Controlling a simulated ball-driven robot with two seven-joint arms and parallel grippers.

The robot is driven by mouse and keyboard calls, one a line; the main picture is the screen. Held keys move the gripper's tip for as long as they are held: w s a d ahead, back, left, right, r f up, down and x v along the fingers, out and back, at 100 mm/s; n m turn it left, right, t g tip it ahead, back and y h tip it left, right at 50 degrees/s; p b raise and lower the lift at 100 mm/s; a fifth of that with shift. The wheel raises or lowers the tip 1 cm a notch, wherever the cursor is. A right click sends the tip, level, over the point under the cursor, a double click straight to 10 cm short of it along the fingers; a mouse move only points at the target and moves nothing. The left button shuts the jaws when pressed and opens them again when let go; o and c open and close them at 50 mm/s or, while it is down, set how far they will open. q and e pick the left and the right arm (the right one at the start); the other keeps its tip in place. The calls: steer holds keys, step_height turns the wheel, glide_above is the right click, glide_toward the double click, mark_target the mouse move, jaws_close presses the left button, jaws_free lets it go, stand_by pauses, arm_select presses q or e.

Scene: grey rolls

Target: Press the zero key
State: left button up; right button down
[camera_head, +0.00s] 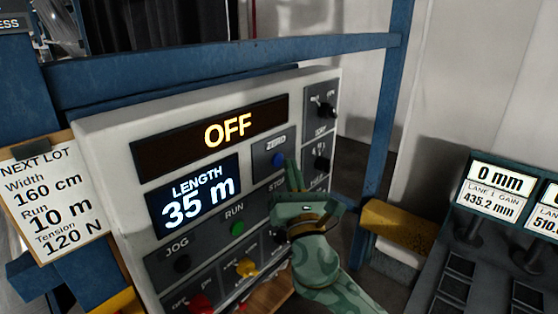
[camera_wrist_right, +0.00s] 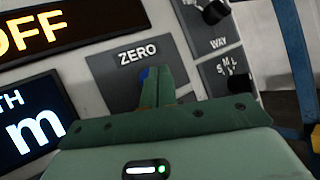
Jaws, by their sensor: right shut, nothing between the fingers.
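The zero key is a blue round button (camera_head: 278,159) under the label ZERO on the white control panel (camera_head: 105,135). My right gripper (camera_head: 291,165) is green and shut, with nothing between its fingers. Its tips are just right of the blue button in the head view. In the right wrist view the shut fingers (camera_wrist_right: 152,75) cover most of the button, and only a sliver of blue (camera_wrist_right: 144,73) shows at their left. I cannot tell whether the tips touch it. The display (camera_head: 197,197) reads LENGTH 35 m and the top display (camera_head: 225,130) reads OFF. My left gripper is not in view.
A green RUN button (camera_head: 237,228), a dark JOG button (camera_head: 182,263), a yellow switch (camera_head: 246,267) and a red knob (camera_head: 201,303) sit lower on the panel. Dark selector knobs (camera_head: 326,108) line its right side. A blue frame (camera_head: 385,130) surrounds it. A clipboard (camera_head: 58,205) hangs at left.

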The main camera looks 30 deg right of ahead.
steer(key=shift+w, duration=0.15)
steer(key=shift+w+a, duration=0.15)
steer(key=shift+w, duration=0.1)
steer(key=shift+w+a, duration=0.15)
steer(key=shift+w, duration=0.2)
stand_by(0.7)
steer(key=shift+s, duration=0.15)
steer(key=shift+s+d, duration=0.3)
steer(key=shift+s, duration=0.35)
steer(key=shift+s+d+p, duration=0.1)
steer(key=shift+s+d, duration=0.2)
steer(key=shift+s, duration=0.45)
steer(key=shift+s+d+p, duration=0.15)
steer(key=shift+s+d, duration=0.2)
steer(key=shift+s, duration=0.45)
steer(key=shift+s+d+p, duration=0.1)
steer(key=shift+s+d, duration=0.2)
steer(key=shift+s, duration=0.45)
